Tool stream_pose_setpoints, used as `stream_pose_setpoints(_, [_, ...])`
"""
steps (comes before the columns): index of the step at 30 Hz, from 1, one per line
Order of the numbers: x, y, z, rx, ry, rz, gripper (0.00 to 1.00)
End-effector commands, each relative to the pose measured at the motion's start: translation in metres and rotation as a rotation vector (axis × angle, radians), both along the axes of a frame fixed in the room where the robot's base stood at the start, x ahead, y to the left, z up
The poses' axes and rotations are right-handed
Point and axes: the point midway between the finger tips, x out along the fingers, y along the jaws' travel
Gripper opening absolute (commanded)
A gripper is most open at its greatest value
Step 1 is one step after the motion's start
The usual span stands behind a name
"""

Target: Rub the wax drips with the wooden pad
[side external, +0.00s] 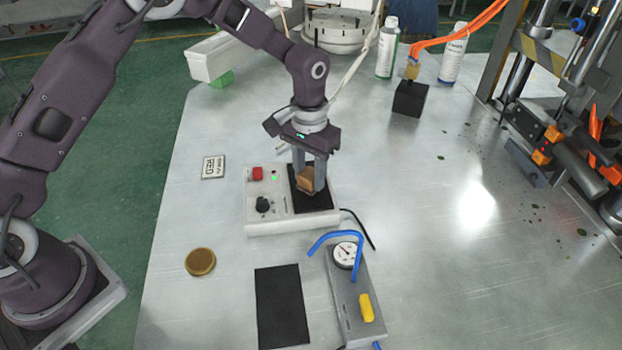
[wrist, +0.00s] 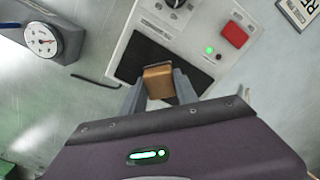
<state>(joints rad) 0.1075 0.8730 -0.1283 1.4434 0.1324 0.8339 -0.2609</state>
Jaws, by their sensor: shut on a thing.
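My gripper (side external: 319,176) is shut on the wooden pad (side external: 307,181), a small brown block. The pad is at the black plate (side external: 313,201) on top of a white control box; I cannot tell whether it touches the plate. The wrist view shows the pad (wrist: 159,82) between the two fingers of my gripper (wrist: 160,88), over the same black plate (wrist: 131,68). Small dark green drips (side external: 582,232) are scattered on the metal table to the right, with others nearer the machine (side external: 540,165).
The white control box (side external: 265,222) has a red button and a black knob. Near it are a gauge unit (side external: 349,295), a black mat (side external: 281,305), a round brass tin (side external: 200,262) and a label card (side external: 213,167). Bottles (side external: 387,50) stand at the back.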

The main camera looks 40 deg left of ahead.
Motion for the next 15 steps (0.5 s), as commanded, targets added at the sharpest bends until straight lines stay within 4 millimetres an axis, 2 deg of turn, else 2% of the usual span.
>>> stream_pose_setpoints(15, [0.034, 0.034, -0.001, 0.001, 0.0, 0.001, 0.0])
